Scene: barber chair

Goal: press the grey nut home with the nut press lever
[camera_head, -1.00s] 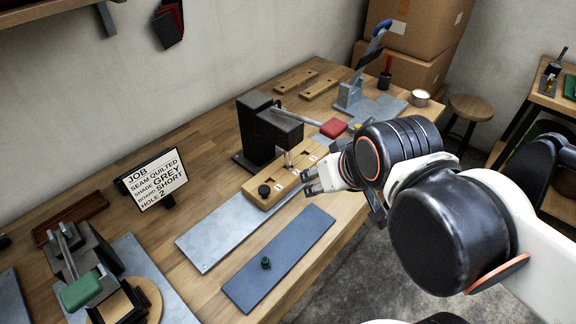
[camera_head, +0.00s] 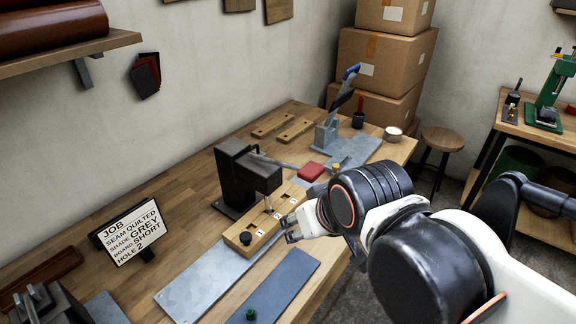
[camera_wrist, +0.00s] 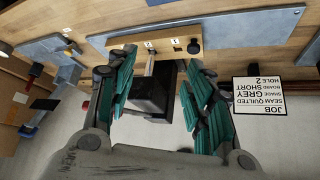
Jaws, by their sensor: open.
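The nut press (camera_head: 240,178) is a dark block on the bench, with a lever reaching right to a red handle (camera_head: 310,171). A wooden board (camera_head: 267,233) with numbered tags lies under its ram (camera_head: 268,205). A dark knob (camera_head: 245,238) stands at the board's near end. I cannot make out a grey nut under the ram. My gripper (camera_head: 290,230) is just in front of the board, below the lever handle and apart from it. In the wrist view my gripper (camera_wrist: 155,90) has its teal fingers spread, empty, with the press (camera_wrist: 150,95) beyond them.
A job sign (camera_head: 133,232) reads grey, short board, hole 2. A blue plate (camera_head: 275,290) with a green knob (camera_head: 251,314) lies in front. A blue-handled lever tool (camera_head: 327,132), loose boards (camera_head: 295,130) and a tin (camera_head: 392,134) stand farther back.

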